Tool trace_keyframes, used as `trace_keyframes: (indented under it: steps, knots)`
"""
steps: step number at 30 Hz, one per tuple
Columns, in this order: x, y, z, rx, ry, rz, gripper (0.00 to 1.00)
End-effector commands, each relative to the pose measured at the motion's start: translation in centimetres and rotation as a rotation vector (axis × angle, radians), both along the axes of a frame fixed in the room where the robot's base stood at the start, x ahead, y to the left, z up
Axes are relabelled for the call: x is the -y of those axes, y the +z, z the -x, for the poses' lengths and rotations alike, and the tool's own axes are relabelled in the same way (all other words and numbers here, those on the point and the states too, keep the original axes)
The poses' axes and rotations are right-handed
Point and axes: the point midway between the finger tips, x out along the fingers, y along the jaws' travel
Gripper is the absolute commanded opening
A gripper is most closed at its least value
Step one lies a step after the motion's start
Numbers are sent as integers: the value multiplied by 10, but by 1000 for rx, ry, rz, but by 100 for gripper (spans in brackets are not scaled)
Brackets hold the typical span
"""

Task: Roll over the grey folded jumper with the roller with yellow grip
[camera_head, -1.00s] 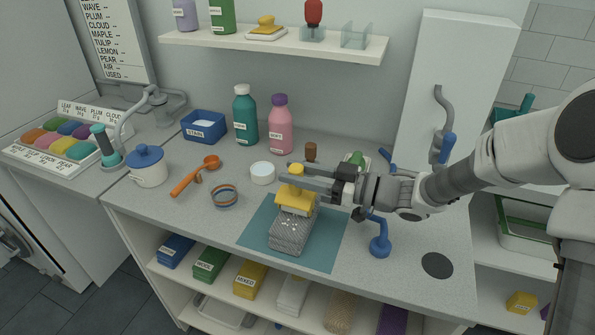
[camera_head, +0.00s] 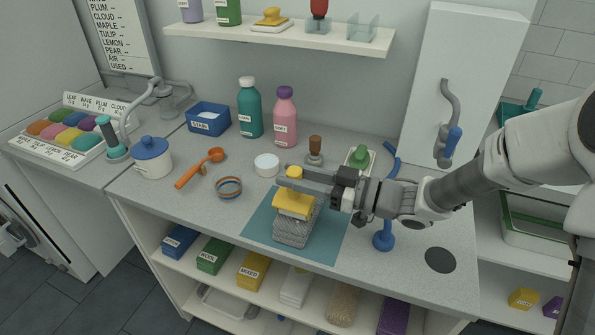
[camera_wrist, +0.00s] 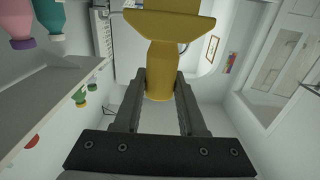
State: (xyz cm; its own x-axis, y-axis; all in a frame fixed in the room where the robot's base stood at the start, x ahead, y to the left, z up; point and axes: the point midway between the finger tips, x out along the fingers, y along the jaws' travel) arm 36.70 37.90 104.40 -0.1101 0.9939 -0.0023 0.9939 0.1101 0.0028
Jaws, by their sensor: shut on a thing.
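The grey folded jumper (camera_head: 293,233) lies on a teal mat (camera_head: 330,240) at the middle of the counter's front. My gripper (camera_head: 300,180) is shut on the yellow grip of the roller (camera_head: 293,205) and holds it upright over the jumper. The white underside of the roller appears to touch the jumper's top, though I cannot be sure of contact. In the wrist view the yellow roller (camera_wrist: 168,62) sits between both fingers. The jumper is not in the wrist view.
A blue stand (camera_head: 383,240) is right of the mat. A wooden-handled tool (camera_head: 315,150) and a green-topped item (camera_head: 359,157) stand behind.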

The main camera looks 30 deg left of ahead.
Motion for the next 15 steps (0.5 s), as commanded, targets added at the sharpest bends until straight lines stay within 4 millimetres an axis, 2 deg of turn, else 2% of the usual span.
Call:
trace_keyframes:
  steps: [5,15]
  knots:
    - [1,-1,10,-1,0,1,0]
    - [1,-1,11,-2,0,1,0]
